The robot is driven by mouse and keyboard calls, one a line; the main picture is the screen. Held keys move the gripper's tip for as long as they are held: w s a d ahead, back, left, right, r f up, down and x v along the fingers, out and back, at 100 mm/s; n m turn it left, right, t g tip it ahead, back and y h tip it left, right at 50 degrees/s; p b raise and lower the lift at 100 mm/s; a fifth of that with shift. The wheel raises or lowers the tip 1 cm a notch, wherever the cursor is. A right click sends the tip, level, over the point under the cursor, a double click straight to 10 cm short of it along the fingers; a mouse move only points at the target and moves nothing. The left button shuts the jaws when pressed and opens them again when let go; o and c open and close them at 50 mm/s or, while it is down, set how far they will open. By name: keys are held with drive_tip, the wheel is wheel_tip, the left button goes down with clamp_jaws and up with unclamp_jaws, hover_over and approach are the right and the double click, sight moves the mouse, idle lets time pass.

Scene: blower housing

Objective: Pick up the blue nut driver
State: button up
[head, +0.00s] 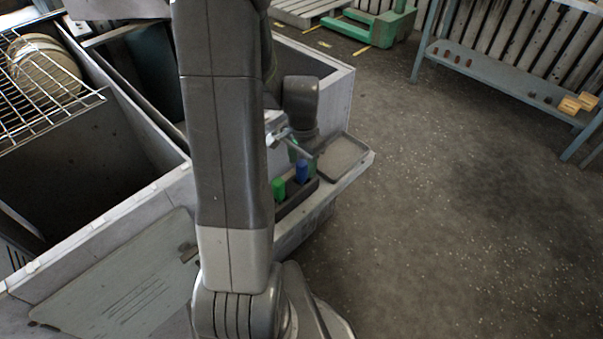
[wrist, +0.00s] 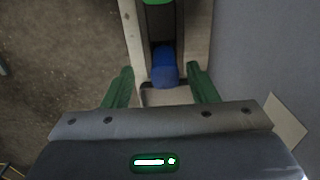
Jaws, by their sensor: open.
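The blue nut driver (head: 301,171) stands in a dark holder (head: 296,197) on the ledge, its blue handle showing. In the wrist view the blue handle (wrist: 164,67) lies between the two green fingers of my gripper (wrist: 161,70), with a gap on each side. In the head view my gripper (head: 300,147) is just above and behind the blue handle, partly hidden by my arm. The gripper is open and empty. I cannot tell its exact height over the handle. The lower part of the nut driver is hidden in the holder.
A green-handled tool (head: 278,189) stands beside the blue one in the same holder; it also shows at the top edge of the wrist view (wrist: 158,2). A shallow grey tray (head: 343,157) is to the right. Open floor (head: 450,220) lies further right.

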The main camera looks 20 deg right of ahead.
sight(301, 172)
drive_tip(key=f, duration=0.5)
drive_tip(key=shift+w+b, duration=0.25)
drive_tip(key=shift+b, duration=0.15)
drive_tip(key=shift+c, duration=0.4)
clamp_jaws()
